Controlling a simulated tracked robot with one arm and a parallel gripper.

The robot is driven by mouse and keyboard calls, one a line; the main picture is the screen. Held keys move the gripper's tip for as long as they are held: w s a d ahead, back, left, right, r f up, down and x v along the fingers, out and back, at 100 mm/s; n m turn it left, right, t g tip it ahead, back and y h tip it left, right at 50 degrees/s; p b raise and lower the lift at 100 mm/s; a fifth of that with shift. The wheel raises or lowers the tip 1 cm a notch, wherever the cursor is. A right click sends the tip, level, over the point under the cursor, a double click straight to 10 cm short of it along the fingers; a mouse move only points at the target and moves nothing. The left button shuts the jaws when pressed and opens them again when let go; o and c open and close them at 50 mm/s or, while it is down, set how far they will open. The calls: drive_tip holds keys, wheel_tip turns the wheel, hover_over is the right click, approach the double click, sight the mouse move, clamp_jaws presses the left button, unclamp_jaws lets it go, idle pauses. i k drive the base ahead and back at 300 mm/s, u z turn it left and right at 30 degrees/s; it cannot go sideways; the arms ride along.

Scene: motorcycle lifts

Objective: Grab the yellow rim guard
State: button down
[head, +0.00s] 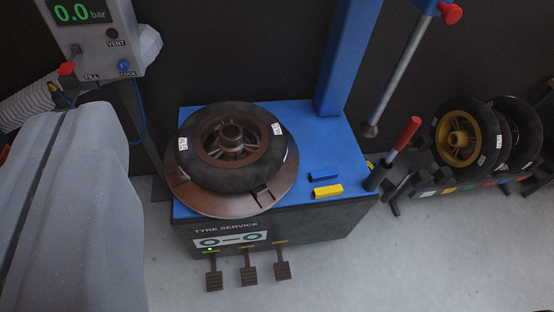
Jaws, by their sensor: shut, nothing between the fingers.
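The yellow rim guard (328,191) is a small bright yellow block lying on the blue top of the tyre machine (310,130), near its front right edge. A similar blue block (323,175) lies just behind it. My gripper (75,112) fills the left side of the view as two large grey fingers close together. It is shut and empty, well to the left of the yellow rim guard and apart from it. Nothing covers the yellow rim guard.
A wheel with a black tyre (232,147) lies on the round turntable (190,195), left of the blocks. A blue column (346,60) rises behind them. A red-handled lever (406,133) stands to the right. Pedals (249,275) stick out in front. An inflator box (95,35) is at upper left.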

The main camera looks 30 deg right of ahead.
sight(336, 189)
drive_tip(key=z, duration=0.6)
drive_tip(key=k, duration=1.35)
drive_tip(key=z, duration=0.2)
drive_tip(key=i, duration=2.3)
drive_tip(key=u, duration=0.35)
